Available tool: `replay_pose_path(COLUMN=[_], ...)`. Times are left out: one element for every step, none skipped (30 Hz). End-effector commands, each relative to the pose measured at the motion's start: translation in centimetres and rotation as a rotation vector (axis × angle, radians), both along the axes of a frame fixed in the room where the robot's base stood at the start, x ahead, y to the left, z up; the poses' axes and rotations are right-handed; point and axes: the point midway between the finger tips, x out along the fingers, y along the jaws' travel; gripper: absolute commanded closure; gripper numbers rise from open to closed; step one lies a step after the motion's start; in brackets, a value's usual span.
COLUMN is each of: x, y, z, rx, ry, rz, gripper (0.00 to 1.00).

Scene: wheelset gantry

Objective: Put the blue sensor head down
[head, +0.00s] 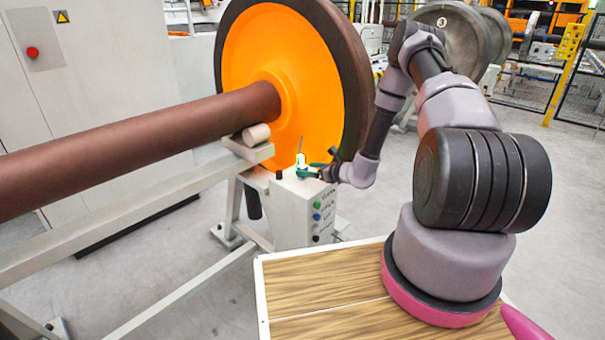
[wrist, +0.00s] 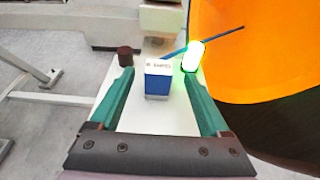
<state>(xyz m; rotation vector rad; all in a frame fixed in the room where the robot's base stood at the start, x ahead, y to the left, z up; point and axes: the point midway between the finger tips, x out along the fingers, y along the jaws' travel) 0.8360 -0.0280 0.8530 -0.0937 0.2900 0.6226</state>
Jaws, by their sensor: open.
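The blue sensor head (wrist: 158,83) is a small blue block with a white, lettered top. In the wrist view it appears to stand upright on the white top of the control box (wrist: 150,118). My gripper (wrist: 159,76) is open, with one green finger on each side of the block and a visible gap on both sides. In the head view my gripper (head: 314,171) is low over the top of the control box (head: 290,215). I cannot make out the sensor head there.
A glowing green lamp (wrist: 194,56) with a thin blue rod stands close by the right fingertip. A dark knob (wrist: 125,56) is near the left fingertip. The orange wheel (head: 312,75) and its brown axle (head: 130,135) rise just behind and left of the box.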

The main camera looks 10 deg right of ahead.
Motion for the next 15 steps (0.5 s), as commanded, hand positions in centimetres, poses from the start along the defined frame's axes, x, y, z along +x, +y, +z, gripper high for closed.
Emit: replay_pose_path(x=[0.4, 0.6, 0.8, 0.9, 1.0, 1.3, 1.6, 1.9, 2.4, 2.8, 3.2, 3.6, 4.0, 4.2, 4.5], y=[0.3, 0.4, 0.5, 0.6, 0.8, 1.0, 1.3, 1.6, 2.0, 2.3, 2.6, 2.9, 3.1, 3.3, 3.5], z=[-0.1, -0.2, -0.3, -0.3, -0.3, -0.4, -0.5, -0.6, -0.7, -0.7, -0.8, -1.0, -1.1, -1.2, -1.4], rx=[0.0, 0.0, -0.001, -0.001, -0.001, 0.0, 0.001, 0.001, 0.001, 0.001, 0.0, 0.0, 0.0, 0.0, 0.0], ry=[-0.001, -0.001, -0.001, -0.001, -0.001, 0.0, -0.001, -0.001, 0.0, -0.001, -0.001, -0.002, -0.001, -0.001, 0.0], rz=[0.001, 0.0, 0.0, 0.0, 0.0, 0.0, 0.001, 0.001, 0.002, 0.001, 0.001, 0.003, 0.001, 0.001, 0.001], gripper=[0.2, 0.2, 0.2, 0.2, 0.2, 0.2, 0.2, 0.2, 0.2, 0.2, 0.2, 0.2, 0.2, 0.2, 0.2])
